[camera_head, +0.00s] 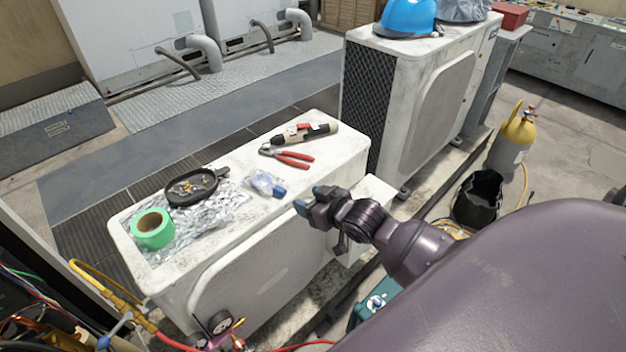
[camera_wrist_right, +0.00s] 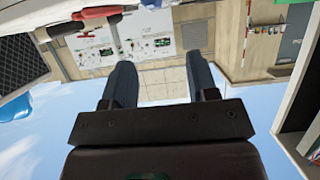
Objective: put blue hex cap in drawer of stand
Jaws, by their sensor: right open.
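A small blue piece (camera_head: 279,191), perhaps the blue hex cap, lies at the edge of a clear plastic bag (camera_head: 262,181) on the white condenser top; its shape is too small to tell. My right gripper (camera_head: 309,204) is beside the near edge of that top, to the right of the blue piece and apart from it. In the right wrist view its two fingers (camera_wrist_right: 161,88) are spread with nothing between them. I cannot make out a drawer or tell which object is the stand. My left gripper is not in view.
Green tape (camera_head: 152,229), a black dish (camera_head: 192,187), red pliers (camera_head: 288,156) and a cylindrical tool (camera_head: 306,133) lie on the same top. A taller condenser (camera_head: 400,95) with a blue helmet (camera_head: 408,18) stands behind. A black bucket (camera_head: 478,196) and yellow cylinder (camera_head: 516,135) stand right.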

